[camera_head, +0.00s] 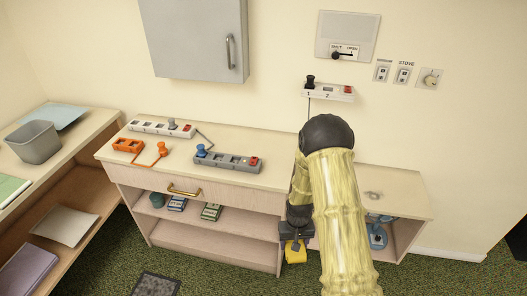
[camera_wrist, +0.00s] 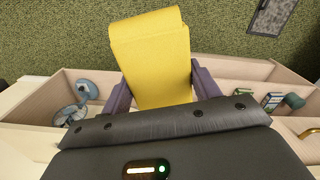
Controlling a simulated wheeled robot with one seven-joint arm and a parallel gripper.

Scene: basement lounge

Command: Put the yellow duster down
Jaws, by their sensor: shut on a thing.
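The yellow duster (camera_wrist: 153,55) is held between the two fingers of my gripper (camera_wrist: 160,88) in the wrist view. It shows as a flat yellow block with a folded-looking top edge, with green carpet behind it. In the head view, my gripper (camera_head: 295,237) hangs low in front of the cabinet, with the yellow duster (camera_head: 295,254) below it. My arm hides part of the cabinet and its right-hand section. The duster is above the floor in front of the cabinet's open shelves; its exact height is hard to tell.
The cabinet top (camera_head: 300,181) carries grey and white power strips (camera_head: 228,161) and an orange block (camera_head: 128,145). A blue fan (camera_head: 377,236) stands in the right-hand section. A side shelf (camera_head: 75,147) with a grey bin (camera_head: 34,142) is at left. A dark floor panel (camera_head: 156,285) lies on the carpet.

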